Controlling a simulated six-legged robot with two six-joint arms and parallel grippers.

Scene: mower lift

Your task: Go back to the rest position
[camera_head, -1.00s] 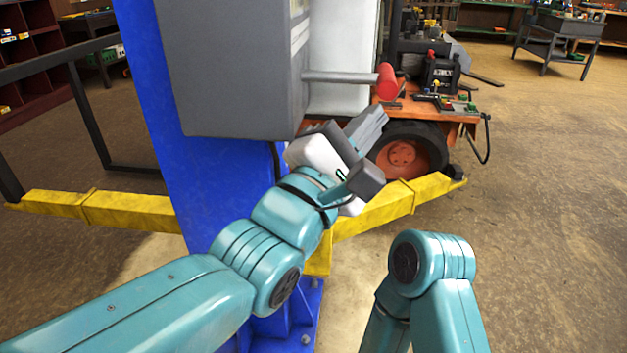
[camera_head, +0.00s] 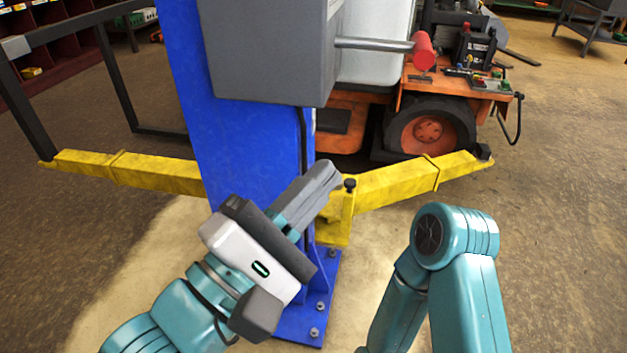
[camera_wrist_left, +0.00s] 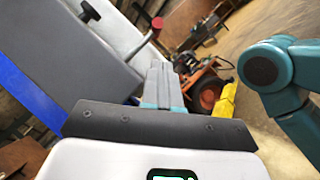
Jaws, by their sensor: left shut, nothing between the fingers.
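My left gripper (camera_head: 318,183) is in front of the blue lift post (camera_head: 240,140) in the head view, below the grey control box (camera_head: 270,60). Its fingers are together with nothing between them. It also shows in the left wrist view (camera_wrist_left: 160,75), pointing away past the grey box (camera_wrist_left: 75,50). A lever with a red knob (camera_head: 423,50) sticks out to the right of the box, apart from my gripper. My right arm's links show at the lower right, but its gripper is out of view.
Yellow lift arms (camera_head: 400,190) spread left and right from the post. An orange mower (camera_head: 450,95) stands behind the right one. A dark metal frame (camera_head: 120,75) is at the left. The floor at the right is open.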

